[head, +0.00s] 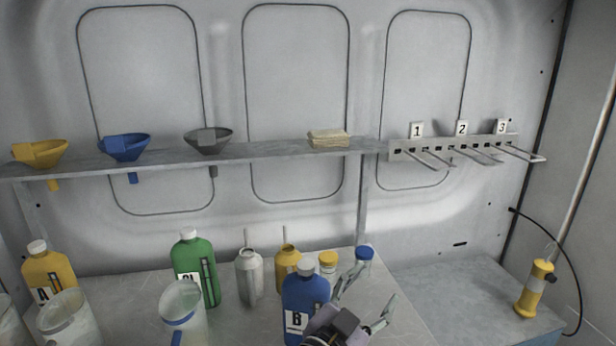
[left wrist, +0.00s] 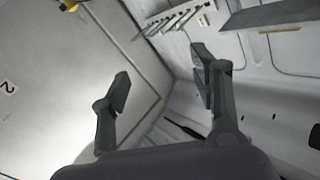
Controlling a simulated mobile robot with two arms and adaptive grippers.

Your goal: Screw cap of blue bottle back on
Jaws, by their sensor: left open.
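The blue bottle (head: 303,296), labelled B, stands upright near the front of the bench in the head view. No loose cap can be made out. My left gripper (head: 368,299) is just right of the bottle, its fingers spread and pointing up and right. My wrist covers the bottle's lower right part. In the left wrist view my left gripper (left wrist: 163,82) is open with nothing between its fingers, and the bottle does not show. My right gripper is not in view.
A yellow bottle (head: 51,275) and green bottle (head: 192,265), measuring jugs (head: 184,318), metal cans (head: 249,276) and jars with yellow (head: 328,258) and blue lids (head: 364,253) stand around. Funnels (head: 126,147) sit on the shelf. A yellow tool (head: 535,289) stands far right.

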